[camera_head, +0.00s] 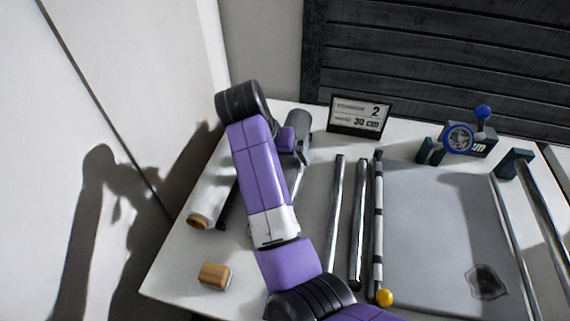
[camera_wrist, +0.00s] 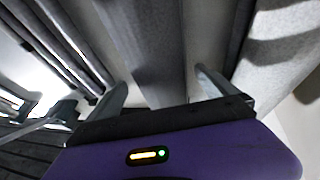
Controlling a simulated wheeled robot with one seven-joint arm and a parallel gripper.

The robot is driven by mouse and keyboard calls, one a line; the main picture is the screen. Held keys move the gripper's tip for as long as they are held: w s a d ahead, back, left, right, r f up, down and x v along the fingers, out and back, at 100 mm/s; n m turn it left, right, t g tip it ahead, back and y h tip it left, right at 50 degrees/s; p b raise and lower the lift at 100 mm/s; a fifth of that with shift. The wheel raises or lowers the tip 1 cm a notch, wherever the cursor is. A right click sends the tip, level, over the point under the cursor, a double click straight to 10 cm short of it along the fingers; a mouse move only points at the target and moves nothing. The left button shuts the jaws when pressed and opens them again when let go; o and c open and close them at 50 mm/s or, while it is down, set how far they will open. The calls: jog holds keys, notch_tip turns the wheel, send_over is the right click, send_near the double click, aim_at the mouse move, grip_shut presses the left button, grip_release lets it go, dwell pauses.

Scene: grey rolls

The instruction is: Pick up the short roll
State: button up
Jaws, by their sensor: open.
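A grey roll (camera_wrist: 148,45) lies between my gripper's two fingers in the wrist view. My gripper (camera_wrist: 161,78) is open, one finger on each side of this roll; I cannot tell whether they touch it. In the head view my purple arm hides most of this roll, and my gripper (camera_head: 298,152) shows only partly beyond the arm. A pale grey roll (camera_head: 213,190) with a brown core lies left of the arm; it seems to be the light roll (camera_wrist: 285,65) on the right of the wrist view. Which roll is the short one is unclear.
Two thin metal rods (camera_head: 335,210) and a black-and-white rod (camera_head: 377,220) lie right of my arm, beside a grey board (camera_head: 435,240). A wooden block (camera_head: 214,275) lies at the front left. A small sign (camera_head: 358,117) and a blue-knobbed device (camera_head: 470,138) stand at the back.

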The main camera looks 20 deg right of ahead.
jog(key=shift+x, duration=0.9)
jog(key=c, duration=2)
jog(key=shift+r, duration=0.1)
